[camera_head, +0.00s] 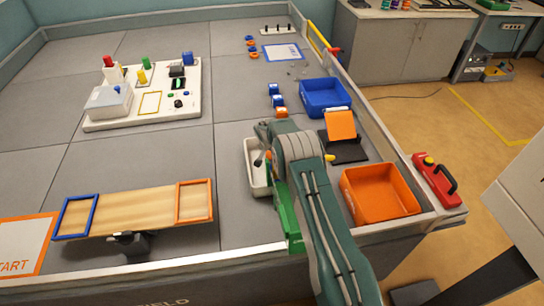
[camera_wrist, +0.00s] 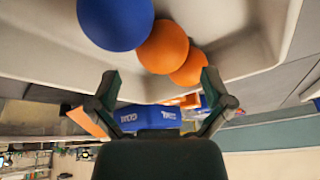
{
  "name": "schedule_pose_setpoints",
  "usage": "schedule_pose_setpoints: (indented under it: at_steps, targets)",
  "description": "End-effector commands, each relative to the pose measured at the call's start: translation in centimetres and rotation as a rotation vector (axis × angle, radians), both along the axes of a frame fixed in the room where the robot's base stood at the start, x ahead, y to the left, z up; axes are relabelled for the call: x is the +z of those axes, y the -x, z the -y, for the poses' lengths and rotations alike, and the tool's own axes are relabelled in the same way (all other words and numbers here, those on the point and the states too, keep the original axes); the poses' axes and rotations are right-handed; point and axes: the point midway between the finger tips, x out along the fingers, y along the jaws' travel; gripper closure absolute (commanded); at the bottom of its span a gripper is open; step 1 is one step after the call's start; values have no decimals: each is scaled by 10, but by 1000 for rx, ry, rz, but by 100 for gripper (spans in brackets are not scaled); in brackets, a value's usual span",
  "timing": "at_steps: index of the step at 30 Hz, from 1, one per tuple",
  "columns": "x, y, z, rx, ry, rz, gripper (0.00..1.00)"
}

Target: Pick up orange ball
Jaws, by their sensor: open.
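In the wrist view, which looks upside down, an orange ball (camera_wrist: 163,47) lies in a white tray (camera_wrist: 262,30) between a blue ball (camera_wrist: 115,20) and a second orange ball (camera_wrist: 189,68). My gripper (camera_wrist: 159,80) is open, its two dark fingers spread apart with nothing between them. The balls appear beyond the fingertips, with the middle orange ball roughly in line with the gap. In the head view, my gripper (camera_head: 262,158) is at the white tray (camera_head: 256,186), and my arm covers much of the tray and nearly all of its contents.
A blue bin (camera_head: 325,97), a black stand with an orange panel (camera_head: 341,125) and an orange bin (camera_head: 381,194) stand right of my arm. Small blue and orange cubes (camera_head: 277,101) sit behind the tray.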

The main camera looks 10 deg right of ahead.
Motion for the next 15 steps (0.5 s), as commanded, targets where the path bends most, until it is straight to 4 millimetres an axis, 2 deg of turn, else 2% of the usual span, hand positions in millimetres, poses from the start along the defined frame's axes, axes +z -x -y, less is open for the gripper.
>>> schedule_pose_setpoints:
  at_steps: [9,15]
  targets:
    - [-35,-13,2,0,0,-1,0]
    - [-46,-17,4,-1,0,0,0]
